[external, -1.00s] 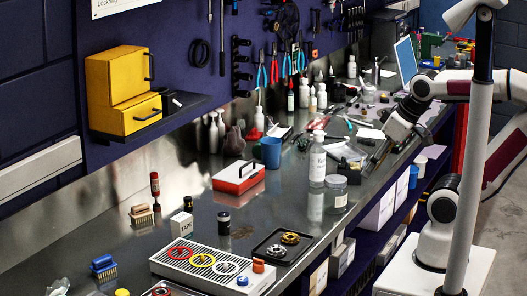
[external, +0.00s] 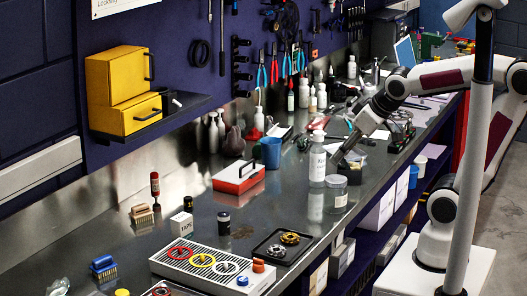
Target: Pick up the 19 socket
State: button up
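My gripper (external: 346,153) points down and to the left over the middle of the bench, just behind the clear jar and to the right of the white pump bottle. Its fingers are dark and small, and I cannot tell whether they are open or shut. I cannot make out the 19 socket. Small dark items and a pale patch (external: 356,158) lie on the bench by my fingertips, too small to name and partly hidden by the gripper.
The white pump bottle (external: 317,160) and the clear jar (external: 336,192) stand close to my gripper. A blue cup (external: 271,152) and a red and white box (external: 238,177) are further left. Tools and small bottles crowd the far bench. Bare metal shows in front of the red box.

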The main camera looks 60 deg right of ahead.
jog(key=w+a+f+n+t+y, duration=0.1)
jog(key=w+t, duration=0.1)
jog(key=w, duration=0.8)
jog(key=w+a+f+n+t, duration=0.1)
jog(key=w+f, duration=0.1)
jog(key=w, duration=0.9)
jog(key=n+t+y, duration=0.2)
jog(key=n+y, duration=0.1)
jog(key=y, duration=0.3)
send_near(188, 204)
jog(key=shift+w+d+r, duration=0.2)
jog(key=shift+w+d, duration=0.05)
jog(key=shift+w, duration=0.25)
jog(key=shift+w+d+r, duration=0.15)
jog(key=shift+w+d, duration=0.15)
jog(key=shift+w, duration=0.25)
jog(key=shift+w+a+f, duration=0.1)
jog(key=shift+a+f, duration=0.25)
jog(key=shift+a, duration=0.05)
jog(key=shift+x, duration=1.25)
jog(key=shift+w+a, duration=0.1)
